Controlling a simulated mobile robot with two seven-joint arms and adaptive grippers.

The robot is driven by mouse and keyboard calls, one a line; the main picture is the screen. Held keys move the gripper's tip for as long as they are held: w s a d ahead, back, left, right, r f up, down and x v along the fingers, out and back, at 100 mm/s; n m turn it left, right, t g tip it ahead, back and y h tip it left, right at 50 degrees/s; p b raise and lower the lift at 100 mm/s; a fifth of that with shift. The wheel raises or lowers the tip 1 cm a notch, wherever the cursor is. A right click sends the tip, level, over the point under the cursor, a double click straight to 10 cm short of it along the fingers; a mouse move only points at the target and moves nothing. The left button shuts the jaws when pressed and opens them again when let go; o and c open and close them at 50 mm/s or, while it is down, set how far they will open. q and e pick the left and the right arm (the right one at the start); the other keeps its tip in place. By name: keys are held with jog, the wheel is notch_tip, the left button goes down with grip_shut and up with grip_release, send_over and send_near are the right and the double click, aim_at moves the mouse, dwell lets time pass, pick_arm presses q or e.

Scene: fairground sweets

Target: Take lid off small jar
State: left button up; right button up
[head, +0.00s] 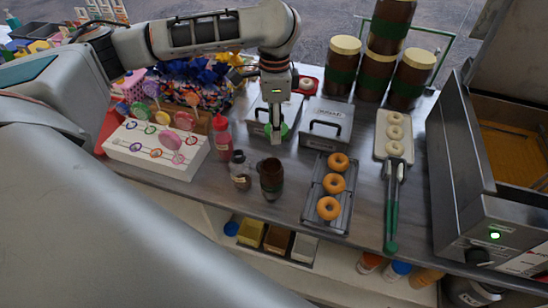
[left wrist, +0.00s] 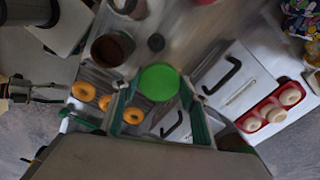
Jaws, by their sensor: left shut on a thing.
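My left gripper (head: 278,132) hangs over the metal boxes in the middle of the counter. It is shut on a round green lid (left wrist: 158,82), which shows between the fingers in the left wrist view. The lid is clear of the small jar. The small dark brown jar (head: 271,180) stands upright with its top open near the counter's front edge, in front of the gripper. It also shows in the left wrist view (left wrist: 110,48), up and left of the lid. My right gripper is not seen.
A lidded metal box (head: 327,127) is close to the gripper. A small dark bottle (head: 239,166) and a red bottle (head: 222,138) stand left of the jar. A rack of ring doughnuts (head: 317,208) is to its right. Large brown jars (head: 374,75) stand behind.

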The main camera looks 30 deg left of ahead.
pick_arm(q)
notch_tip(320, 180, down, 8)
jog(key=shift+r+b, duration=0.2)
jog(key=shift+b, duration=0.3)
jog(key=shift+f, duration=0.35)
jog(key=shift+d+f, duration=0.1)
jog(key=shift+f, duration=0.3)
notch_tip(320, 180, down, 4)
jog(key=shift+r+b, duration=0.25)
jog(key=shift+b, duration=0.3)
jog(key=shift+c, duration=0.4)
jog(key=shift+s+f, duration=0.15)
jog(key=shift+f, duration=0.1)
grip_shut()
jog(key=o, duration=1.3)
grip_release()
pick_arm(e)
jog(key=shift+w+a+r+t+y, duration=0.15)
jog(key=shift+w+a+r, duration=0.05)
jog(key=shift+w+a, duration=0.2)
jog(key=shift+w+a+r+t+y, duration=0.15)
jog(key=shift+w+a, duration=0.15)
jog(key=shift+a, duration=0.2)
pick_arm(q)
jog(key=shift+r, duration=0.1)
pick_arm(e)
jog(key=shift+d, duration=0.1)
